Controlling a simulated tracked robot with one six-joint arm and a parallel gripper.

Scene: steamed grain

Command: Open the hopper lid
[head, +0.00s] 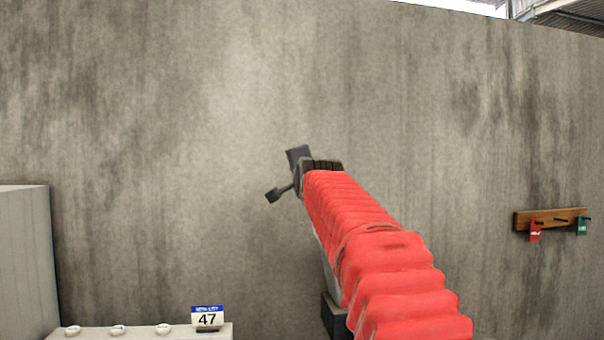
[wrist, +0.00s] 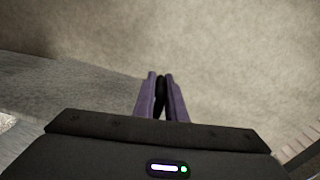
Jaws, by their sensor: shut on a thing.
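In the wrist view, my gripper (wrist: 160,78) shows two purple fingers close together. They are shut on a narrow dark thing (wrist: 161,98) between them; I cannot tell what it is or whether it belongs to the lid. In the head view, the dark end of my arm (head: 278,193) stands high in front of the concrete wall, above the low pale ledge. My red-sleeved arm hides part of the area behind it. I cannot make out a hopper or its lid in either view.
A grey concrete wall (head: 180,120) fills the back. A tall pale block (head: 24,260) stands at the left edge. A wooden rack (head: 550,218) with red and green tags hangs at right.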

